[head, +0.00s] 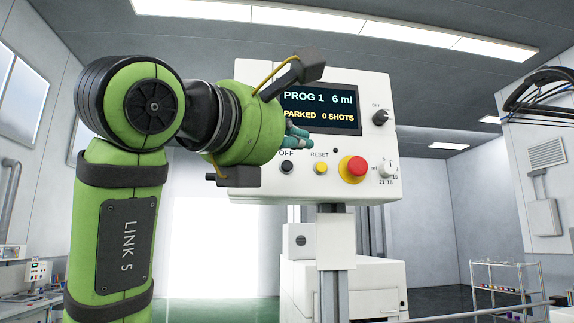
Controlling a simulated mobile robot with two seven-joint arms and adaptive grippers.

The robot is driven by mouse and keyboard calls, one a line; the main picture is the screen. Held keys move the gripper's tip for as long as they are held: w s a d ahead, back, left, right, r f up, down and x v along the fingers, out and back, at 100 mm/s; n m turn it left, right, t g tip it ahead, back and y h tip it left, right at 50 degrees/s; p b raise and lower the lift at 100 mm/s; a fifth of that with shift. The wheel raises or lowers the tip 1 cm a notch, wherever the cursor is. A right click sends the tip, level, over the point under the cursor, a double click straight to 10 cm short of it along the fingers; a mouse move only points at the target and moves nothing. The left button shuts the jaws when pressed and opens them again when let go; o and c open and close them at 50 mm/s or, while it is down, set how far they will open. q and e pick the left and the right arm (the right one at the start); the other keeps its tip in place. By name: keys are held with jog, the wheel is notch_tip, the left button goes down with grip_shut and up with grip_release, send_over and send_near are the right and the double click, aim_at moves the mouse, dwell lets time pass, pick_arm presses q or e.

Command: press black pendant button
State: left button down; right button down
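The white pendant box (335,195) stands on a post in the middle of the head view. Its screen (325,110) reads PROG 1, 6 ml, PARKED, 0 SHOTS. The black button (287,168) is at the lower left of its face, just below the label OFF, and is visible. My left gripper (299,136) is in front of the pendant, just above the black button in the picture. Its teal fingertips look close together, with nothing seen between them. Whether they touch the panel cannot be told. My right gripper is not in view.
Right of the black button are a yellow RESET button (320,168), a red emergency knob on a yellow base (352,169) and a small dial (388,169). Another black knob (380,117) is at upper right. A rack (505,280) stands far right.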

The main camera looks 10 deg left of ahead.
aim_at(287, 166)
pick_arm(q)
jog(key=shift+w, duration=0.15)
jog(key=shift+w+a+p, duration=0.55)
jog(key=shift+w+a, duration=0.05)
jog(key=shift+w, duration=0.75)
jog(key=shift+w+a+p, duration=0.55)
jog(key=shift+w+p, duration=0.05)
jog(key=shift+w, duration=0.75)
jog(key=shift+w+a+p, duration=0.55)
jog(key=shift+w+a, duration=0.05)
jog(key=shift+w, duration=0.75)
jog(key=shift+w+a, duration=0.15)
jog(key=shift+w, duration=0.2)
